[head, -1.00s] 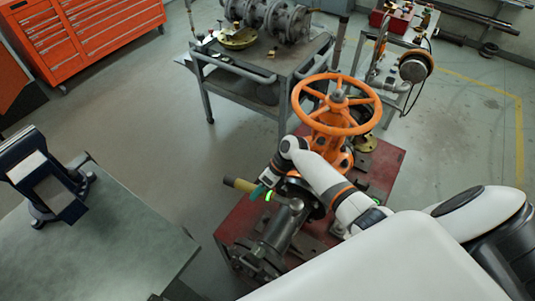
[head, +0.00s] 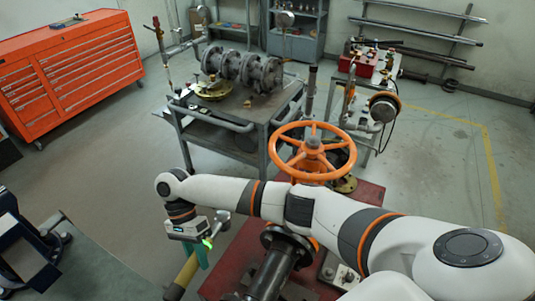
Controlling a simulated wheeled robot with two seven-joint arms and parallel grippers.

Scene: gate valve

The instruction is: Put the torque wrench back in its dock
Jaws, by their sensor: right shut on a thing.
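My right gripper (head: 197,252) is at the lower left of centre, beyond the left end of my white arm. It is shut on the torque wrench (head: 180,279), whose olive-yellow handle slants down to the lower left. A shiny metal part shows just right of the gripper and looks like the wrench's head end. The gripper hides the middle of the wrench. The wrench is held in the air, left of the red valve stand. I cannot make out the dock for certain. My left gripper is not in view.
The orange handwheel (head: 312,151) stands just behind my right arm, above the red stand (head: 222,277). A grey cart (head: 225,137) with flanged pipe stands behind. A dark blue device (head: 22,250) sits on the bench (head: 95,275) at lower left. Open floor lies left of the cart.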

